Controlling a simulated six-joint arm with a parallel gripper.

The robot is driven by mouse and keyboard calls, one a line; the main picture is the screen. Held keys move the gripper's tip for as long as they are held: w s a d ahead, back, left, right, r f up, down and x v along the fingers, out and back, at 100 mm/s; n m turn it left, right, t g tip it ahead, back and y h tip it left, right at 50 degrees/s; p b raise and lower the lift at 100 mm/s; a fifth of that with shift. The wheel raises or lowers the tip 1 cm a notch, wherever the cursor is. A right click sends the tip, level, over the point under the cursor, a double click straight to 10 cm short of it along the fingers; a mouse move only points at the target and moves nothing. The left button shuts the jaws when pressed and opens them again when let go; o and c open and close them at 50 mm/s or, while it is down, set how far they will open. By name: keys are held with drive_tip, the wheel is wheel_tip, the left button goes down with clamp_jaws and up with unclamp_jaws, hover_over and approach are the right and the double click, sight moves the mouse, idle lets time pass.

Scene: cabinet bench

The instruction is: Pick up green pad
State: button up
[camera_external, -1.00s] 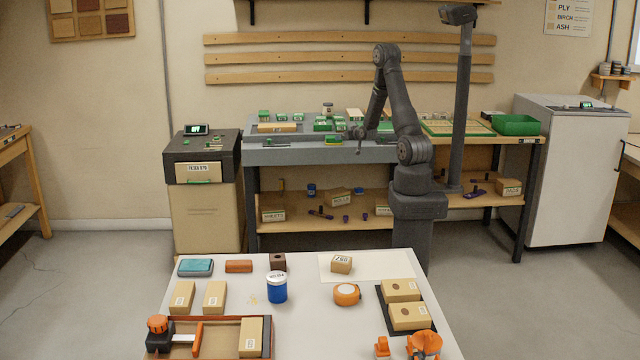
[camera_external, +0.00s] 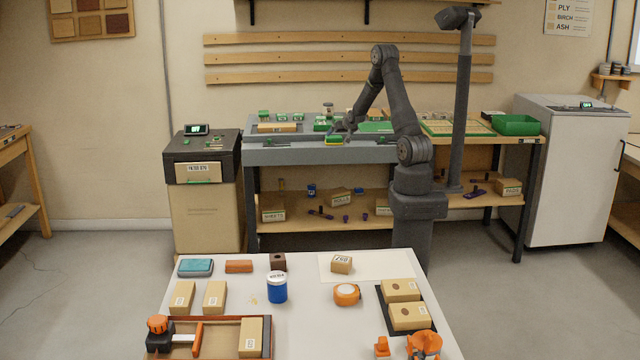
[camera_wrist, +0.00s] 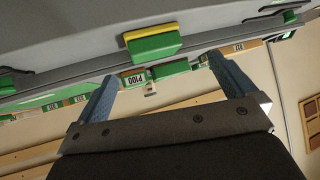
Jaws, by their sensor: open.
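A green pad with a yellow layer (camera_external: 334,141) lies at the front edge of the grey bench, in the middle of the external view. It also shows in the wrist view (camera_wrist: 154,46), near the top middle, with its yellow strip along the upper side. My gripper (camera_wrist: 163,66) is open, its two blue-grey fingers spread wider than the pad, with nothing between them. In the external view my gripper (camera_external: 346,126) hangs just above and right of the pad; the fingers are too small there to tell whether they touch it.
Several green-topped blocks stand behind on the bench (camera_external: 280,155), and one labelled P100 (camera_wrist: 135,79) shows in the wrist view. Dark handles lie along the bench's front edge on either side. A green bin (camera_external: 516,124) stands on the wooden table at right.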

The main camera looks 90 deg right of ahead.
drive_tip(key=w+d+r+m+g+y, duration=0.2)
drive_tip(key=d+r+y, duration=0.1)
drive_tip(key=d+r, duration=0.15)
drive_tip(key=m+g+y, duration=0.1)
drive_tip(key=g+y, duration=0.1)
approach(334, 136)
drive_tip(key=x, duration=1)
drive_tip(key=shift+w+a+f, duration=0.1)
drive_tip(key=shift+a, duration=0.3)
drive_tip(key=c, duration=0.9)
